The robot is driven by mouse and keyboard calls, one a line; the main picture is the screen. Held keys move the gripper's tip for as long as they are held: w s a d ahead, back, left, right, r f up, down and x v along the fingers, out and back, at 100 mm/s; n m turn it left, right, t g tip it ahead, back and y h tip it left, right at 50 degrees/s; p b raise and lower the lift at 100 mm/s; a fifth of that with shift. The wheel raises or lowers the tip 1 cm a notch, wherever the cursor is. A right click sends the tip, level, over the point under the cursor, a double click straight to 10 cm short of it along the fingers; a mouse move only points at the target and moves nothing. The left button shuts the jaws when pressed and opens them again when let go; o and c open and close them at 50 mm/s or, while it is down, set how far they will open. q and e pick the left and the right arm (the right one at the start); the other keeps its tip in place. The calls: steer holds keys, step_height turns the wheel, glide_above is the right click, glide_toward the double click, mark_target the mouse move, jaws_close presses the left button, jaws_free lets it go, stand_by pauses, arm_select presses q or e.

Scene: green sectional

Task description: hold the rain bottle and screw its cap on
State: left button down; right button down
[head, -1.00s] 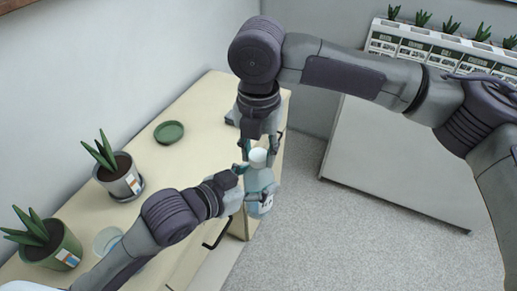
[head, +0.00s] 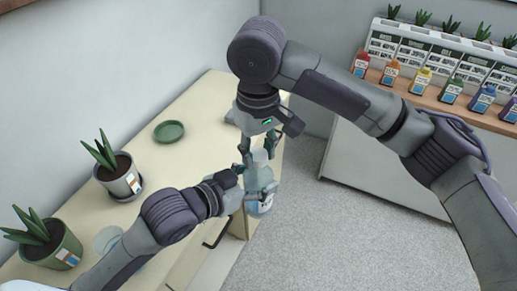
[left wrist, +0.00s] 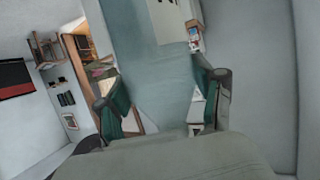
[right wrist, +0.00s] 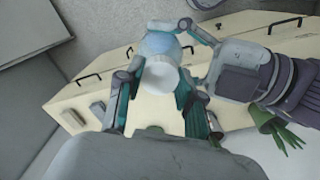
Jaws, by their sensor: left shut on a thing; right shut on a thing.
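The rain bottle (head: 260,184) is pale translucent blue and stands upright, held in the air at the front edge of the cabinet. My left gripper (head: 244,175) is shut on its body from the left; in the left wrist view the bottle (left wrist: 158,75) fills the space between the fingers. The white cap (right wrist: 162,76) is at the top of the bottle (right wrist: 158,42). My right gripper (head: 258,148) points down from above and is shut on the cap, with a finger on each side of it. I cannot tell how far the cap is threaded.
The cream cabinet top (head: 190,115) holds potted plants (head: 120,178), a green saucer (head: 169,131) and a clear round dish (head: 107,240). A black handle (head: 217,232) juts from its front. Coloured bottles (head: 450,91) line a shelf at right. Grey floor (head: 310,225) lies between.

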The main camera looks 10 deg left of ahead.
steer(key=m, duration=0.4)
steer(key=shift+m, duration=0.4)
steer(key=m, duration=0.4)
steer(key=c, duration=0.7)
jaws_free()
steer(key=shift+o, duration=0.2)
step_height(320, 180, up, 12)
